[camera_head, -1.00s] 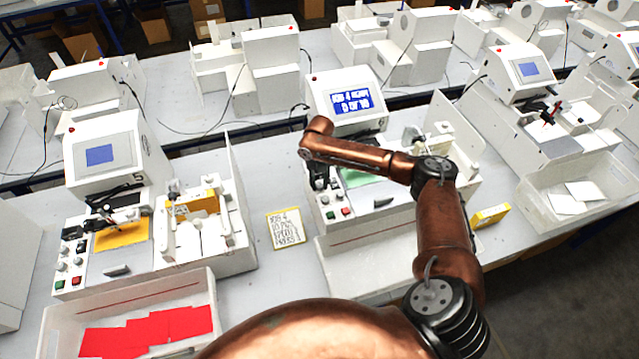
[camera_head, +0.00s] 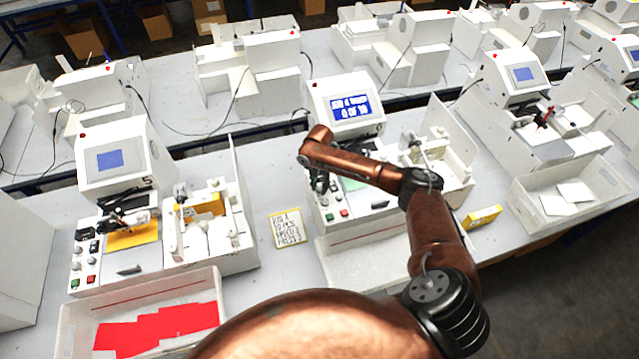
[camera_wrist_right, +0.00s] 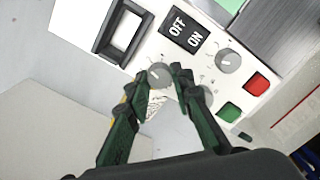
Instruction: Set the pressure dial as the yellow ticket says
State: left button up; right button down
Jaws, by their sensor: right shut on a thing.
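The yellow-edged ticket (camera_head: 289,229) lies on the table left of the middle plotter; its handwritten lines are too small to read surely. My right gripper (camera_wrist_right: 165,74) is shut on a round grey dial (camera_wrist_right: 157,75) on the white control panel, a finger on each side. The dial's white mark shows, but its scale and label are hidden or unreadable. In the head view my right gripper (camera_head: 320,184) is at that panel's left edge, partly hidden by my copper arm. My left gripper is not in view.
Beside the held dial are another grey knob (camera_wrist_right: 229,60), an OFF/ON switch (camera_wrist_right: 184,33), a red button (camera_wrist_right: 257,82) and a green button (camera_wrist_right: 230,110). The middle plotter's blue screen (camera_head: 350,107) shows text. A yellow box (camera_head: 482,217) stands at right.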

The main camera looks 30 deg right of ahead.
aim_at(320, 188)
jog(key=shift+d+r+m+p, duration=0.1)
jog(key=shift+m+p, duration=0.35)
jog(key=shift+m, duration=0.35)
jog(key=c, duration=1.7)
grip_release()
notch_tip(320, 188, up, 12)
jog(key=shift+f, duration=0.1)
